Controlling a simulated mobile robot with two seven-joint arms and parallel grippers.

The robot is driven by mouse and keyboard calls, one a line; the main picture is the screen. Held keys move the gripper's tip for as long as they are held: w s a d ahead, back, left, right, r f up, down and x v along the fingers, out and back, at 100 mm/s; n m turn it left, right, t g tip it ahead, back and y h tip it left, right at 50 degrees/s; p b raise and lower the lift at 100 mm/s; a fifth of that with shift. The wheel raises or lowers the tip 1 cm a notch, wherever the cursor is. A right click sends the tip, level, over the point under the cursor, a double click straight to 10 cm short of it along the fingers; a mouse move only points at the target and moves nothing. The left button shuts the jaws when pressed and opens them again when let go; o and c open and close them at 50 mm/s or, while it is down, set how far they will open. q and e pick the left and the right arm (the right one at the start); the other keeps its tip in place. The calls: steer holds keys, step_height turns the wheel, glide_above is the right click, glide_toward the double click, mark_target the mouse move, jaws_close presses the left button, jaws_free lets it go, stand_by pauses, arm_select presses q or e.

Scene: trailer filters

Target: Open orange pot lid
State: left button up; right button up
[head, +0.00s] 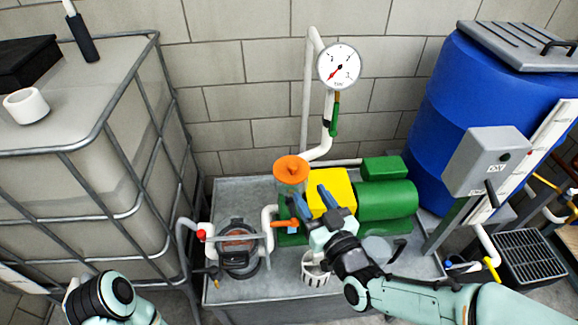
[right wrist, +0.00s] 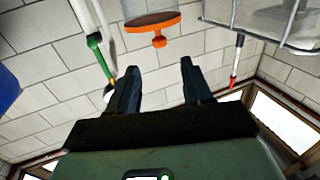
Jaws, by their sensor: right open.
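The orange pot lid (head: 291,167) is a round disc with a small knob, sitting on a clear greenish pot (head: 291,197) on the metal bench. My right gripper (head: 313,203) is open and empty, with its blue-grey fingers just right of and in front of the pot. In the right wrist view the lid (right wrist: 152,24) appears upside down, knob pointing down, beyond the open fingers (right wrist: 160,68) and apart from them. Part of my left arm shows at the lower left of the head view; its gripper is out of sight.
A yellow block (head: 333,186) and green motor (head: 385,200) stand right of the pot. A white pipe with a gauge (head: 339,67) rises behind. A caged tank (head: 90,150) is left, a blue barrel (head: 465,110) right. A round filter housing (head: 239,262) and white basket (head: 315,272) are in front.

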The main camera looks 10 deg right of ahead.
mark_target(290, 163)
steer(key=p+x, duration=0.1)
steer(key=x, duration=1.1)
steer(key=shift+w+a+f, duration=0.1)
steer(key=shift+w+f, duration=0.05)
steer(key=shift+w, duration=0.25)
jaws_close()
